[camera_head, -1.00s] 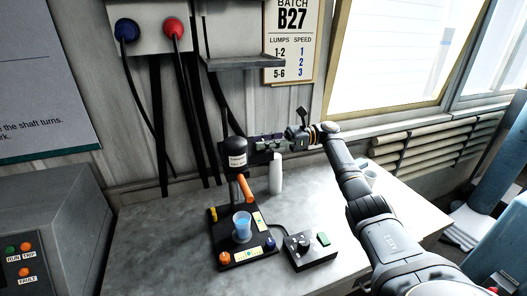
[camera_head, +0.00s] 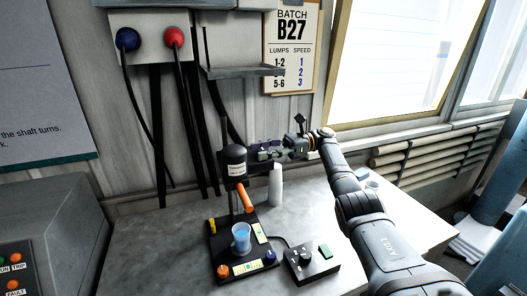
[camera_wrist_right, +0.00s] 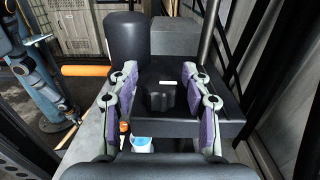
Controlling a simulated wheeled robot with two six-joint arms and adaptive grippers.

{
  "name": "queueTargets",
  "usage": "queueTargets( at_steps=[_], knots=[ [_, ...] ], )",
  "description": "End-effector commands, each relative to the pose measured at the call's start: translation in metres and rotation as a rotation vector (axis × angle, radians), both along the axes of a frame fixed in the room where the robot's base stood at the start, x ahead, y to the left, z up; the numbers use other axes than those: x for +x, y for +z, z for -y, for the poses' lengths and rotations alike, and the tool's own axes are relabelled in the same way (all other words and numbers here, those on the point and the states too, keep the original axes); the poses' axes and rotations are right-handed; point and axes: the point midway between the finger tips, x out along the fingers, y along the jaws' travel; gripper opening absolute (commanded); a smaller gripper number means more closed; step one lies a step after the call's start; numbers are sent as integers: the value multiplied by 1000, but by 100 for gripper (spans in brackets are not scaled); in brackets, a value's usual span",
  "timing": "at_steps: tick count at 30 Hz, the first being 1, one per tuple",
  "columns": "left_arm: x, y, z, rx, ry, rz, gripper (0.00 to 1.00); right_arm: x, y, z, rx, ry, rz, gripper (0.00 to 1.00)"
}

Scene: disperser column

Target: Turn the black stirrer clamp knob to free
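The stirrer stands on a black base plate (camera_head: 222,245), with a dark motor head (camera_head: 233,160) on top and an orange bar (camera_head: 246,197) below it. My right gripper (camera_head: 258,151) is beside the motor head, at the back of the stirrer. In the right wrist view, the right gripper (camera_wrist_right: 160,100) is open, its purple-padded fingers apart on either side of a black knob (camera_wrist_right: 160,98) on a black block. I see no clear contact. The motor head (camera_wrist_right: 127,38) and orange bar (camera_wrist_right: 85,70) show beyond. The knob cannot be made out in the head view. My left gripper is not in view.
A beaker of blue liquid (camera_head: 241,236) stands on the base plate. A control box (camera_head: 308,262) sits to its right and a white bottle (camera_head: 275,185) behind. A metal shelf (camera_head: 243,71) overhangs at the back.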

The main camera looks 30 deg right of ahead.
Motion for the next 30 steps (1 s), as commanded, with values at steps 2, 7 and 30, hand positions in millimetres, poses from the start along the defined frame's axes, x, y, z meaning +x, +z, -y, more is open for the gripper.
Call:
queueTargets(
  at_steps=[2, 7, 30],
  knots=[
    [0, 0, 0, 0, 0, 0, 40, 0, 0, 0, 0, 0, 0, 55],
    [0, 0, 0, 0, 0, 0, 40, 0, -1, 0, -1, 0, 0, 55],
    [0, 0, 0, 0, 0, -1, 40, 0, 100, 0, -1, 1, 0, 55]
  ],
)
